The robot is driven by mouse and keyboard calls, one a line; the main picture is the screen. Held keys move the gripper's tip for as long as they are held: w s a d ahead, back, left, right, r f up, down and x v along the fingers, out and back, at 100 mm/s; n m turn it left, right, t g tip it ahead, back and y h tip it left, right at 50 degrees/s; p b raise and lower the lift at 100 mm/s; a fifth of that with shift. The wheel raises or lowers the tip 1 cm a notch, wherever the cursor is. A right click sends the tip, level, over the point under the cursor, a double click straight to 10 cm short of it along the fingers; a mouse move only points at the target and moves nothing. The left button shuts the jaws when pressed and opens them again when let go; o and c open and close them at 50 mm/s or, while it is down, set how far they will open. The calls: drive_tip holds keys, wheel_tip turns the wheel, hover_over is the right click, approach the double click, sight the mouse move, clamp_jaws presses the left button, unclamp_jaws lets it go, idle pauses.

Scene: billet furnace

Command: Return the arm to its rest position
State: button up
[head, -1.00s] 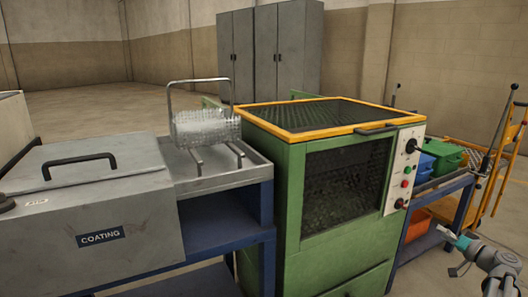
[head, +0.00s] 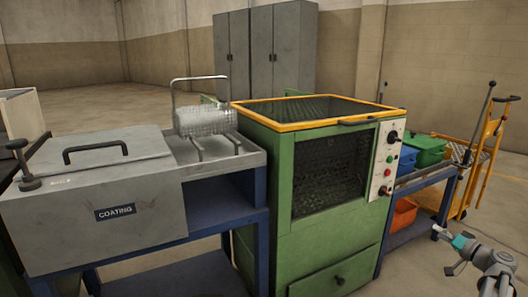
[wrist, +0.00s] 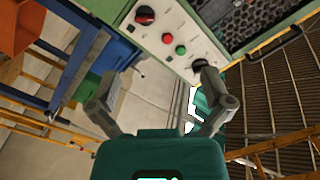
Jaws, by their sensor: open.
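My gripper (head: 448,250) is at the lower right of the head view, in front of the blue bench and to the right of the green machine. In the wrist view my gripper (wrist: 160,118) has its two fingers spread wide apart, with nothing between them. It is open and empty. Past the fingers the wrist view shows the control panel (wrist: 165,35) with its knobs and buttons. My gripper appears apart from the machine and the bench.
The green machine (head: 315,240) with a yellow-framed top stands in the middle. Left is the grey coating box (head: 80,215) and a wire basket (head: 205,120). Right are green (head: 428,150) and orange (head: 402,215) bins and a yellow trolley (head: 485,165). Floor at lower right is clear.

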drive_tip(key=w+a+f+n+g+p, duration=0.1)
drive_tip(key=a+f+g+p, duration=0.15)
drive_tip(key=a, duration=0.65)
drive_tip(key=a+f+n+g+y+p, duration=0.1)
drive_tip(key=a+g, duration=0.3)
drive_tip(key=a, duration=0.6)
drive_tip(key=w+a+f+n+g+p, duration=0.1)
drive_tip(key=a+f+g+p, duration=0.15)
drive_tip(key=a, duration=0.65)
drive_tip(key=s+a+n+g+h+p, duration=0.1)
drive_tip(key=s+a+g+h+p, duration=0.25)
drive_tip(key=s+a, duration=0.4)
drive_tip(key=s+a+g+h+p, duration=0.3)
drive_tip(key=s+a+g+h, duration=0.15)
drive_tip(key=a, duration=0.55)
wheel_tip(320, 180, up, 38)
drive_tip(key=p, duration=3.7)
drive_tip(key=shift+s+f+p, duration=0.15)
drive_tip(key=shift+s+p, duration=0.1)
drive_tip(key=shift+p, duration=0.15)
